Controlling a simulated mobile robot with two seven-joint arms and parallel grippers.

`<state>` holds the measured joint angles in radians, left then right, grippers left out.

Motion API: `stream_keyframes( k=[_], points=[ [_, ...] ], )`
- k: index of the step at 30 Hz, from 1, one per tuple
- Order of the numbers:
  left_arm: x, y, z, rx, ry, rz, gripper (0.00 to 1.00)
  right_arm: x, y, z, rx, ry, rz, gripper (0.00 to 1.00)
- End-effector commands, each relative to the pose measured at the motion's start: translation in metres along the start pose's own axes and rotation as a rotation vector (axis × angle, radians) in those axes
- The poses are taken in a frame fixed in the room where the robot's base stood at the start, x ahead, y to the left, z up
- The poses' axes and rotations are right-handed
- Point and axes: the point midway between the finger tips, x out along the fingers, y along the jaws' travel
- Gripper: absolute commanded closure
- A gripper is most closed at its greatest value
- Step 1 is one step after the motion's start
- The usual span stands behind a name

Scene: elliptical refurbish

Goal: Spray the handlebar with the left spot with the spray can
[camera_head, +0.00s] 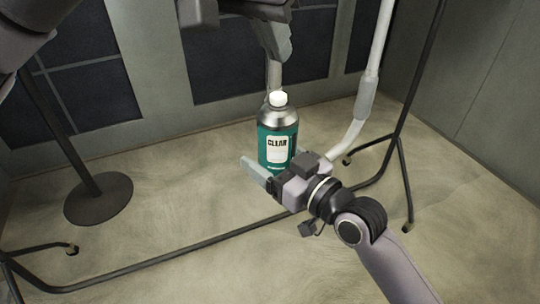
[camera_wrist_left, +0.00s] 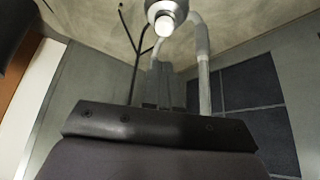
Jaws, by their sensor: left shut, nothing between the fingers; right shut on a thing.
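The spray can (camera_head: 277,138) is dark green with a silver shoulder, a white cap and a label reading "CLEAR". My right gripper (camera_head: 262,172) is shut on its lower part and holds it upright. My left gripper (camera_head: 277,48) is shut and empty just above the cap. In the left wrist view, the left fingers (camera_wrist_left: 160,84) are together, and the can's top (camera_wrist_left: 166,18) shows beyond them.
A dark tubular stand (camera_head: 200,241) runs along the floor below the can, with a pole (camera_head: 420,70) rising at the right. A round dark base (camera_head: 98,198) stands at the left. Panelled walls (camera_head: 150,65) close off the back; open floor (camera_head: 200,280) lies in front.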

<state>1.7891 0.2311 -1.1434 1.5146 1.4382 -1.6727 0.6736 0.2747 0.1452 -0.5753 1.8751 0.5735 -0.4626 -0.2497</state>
Motion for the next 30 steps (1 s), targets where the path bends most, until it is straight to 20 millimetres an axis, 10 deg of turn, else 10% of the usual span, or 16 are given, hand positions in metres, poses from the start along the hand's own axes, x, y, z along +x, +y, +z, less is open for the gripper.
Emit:
stream_keyframes(
  k=[16,30],
  points=[
    [-0.102,0.000,-0.001,-0.001,0.002,0.001,1.00,0.000,0.000,-0.001,0.000,0.003,0.000,0.63],
    [-0.115,0.000,0.000,0.000,-0.001,0.001,1.00,0.000,0.000,-0.001,0.000,0.003,0.000,0.63]
  ],
)
